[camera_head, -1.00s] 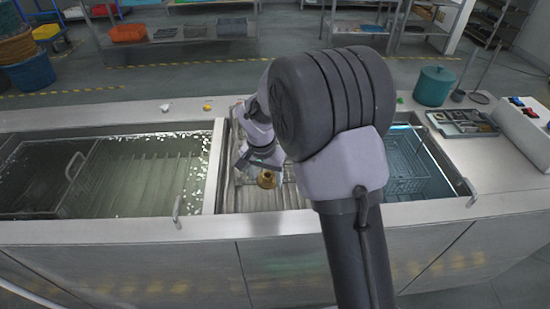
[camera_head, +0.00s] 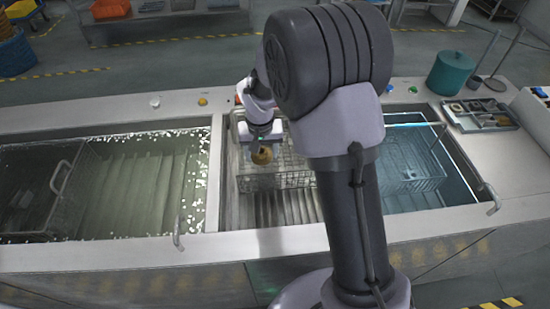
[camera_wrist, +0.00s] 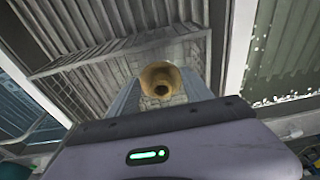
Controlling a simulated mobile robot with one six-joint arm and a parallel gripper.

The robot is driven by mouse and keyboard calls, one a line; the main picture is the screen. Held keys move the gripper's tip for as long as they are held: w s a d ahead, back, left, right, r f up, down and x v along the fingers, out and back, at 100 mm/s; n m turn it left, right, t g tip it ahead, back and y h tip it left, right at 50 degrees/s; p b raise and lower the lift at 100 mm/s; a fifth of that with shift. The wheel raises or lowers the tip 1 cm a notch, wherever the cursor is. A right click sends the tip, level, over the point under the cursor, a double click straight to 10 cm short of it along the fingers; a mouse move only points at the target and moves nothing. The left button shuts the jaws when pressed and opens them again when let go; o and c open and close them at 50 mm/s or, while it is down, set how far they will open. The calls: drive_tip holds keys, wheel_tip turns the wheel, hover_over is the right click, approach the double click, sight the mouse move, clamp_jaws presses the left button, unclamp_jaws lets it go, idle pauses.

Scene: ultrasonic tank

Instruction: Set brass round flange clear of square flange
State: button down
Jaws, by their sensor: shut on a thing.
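The brass round flange (camera_head: 262,155) is in my gripper (camera_head: 262,152), over the wire basket (camera_head: 297,178) in the middle tank. In the wrist view the flange (camera_wrist: 160,84) shows as a brass ring with a dark centre hole, held between the two fingers. My gripper is shut on it. I cannot make out the square flange in any view. My arm hides the right part of the middle tank.
The left tank (camera_head: 208,170) holds murky liquid, with white bits along its edge. The right tank (camera_head: 470,190) holds blue liquid and a wire basket. A tray of small parts (camera_head: 482,116) and a teal tub (camera_head: 456,72) stand at the right.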

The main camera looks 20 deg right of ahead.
wheel_tip(320, 180, down, 9)
drive_tip(key=b, duration=0.3)
drive_tip(key=shift+w+f, duration=0.1)
drive_tip(key=shift+f+b, duration=0.25)
drive_tip(key=shift+b, duration=0.1)
drive_tip(key=shift+c, duration=2.2)
unclamp_jaws()
drive_tip(key=shift+r, duration=0.1)
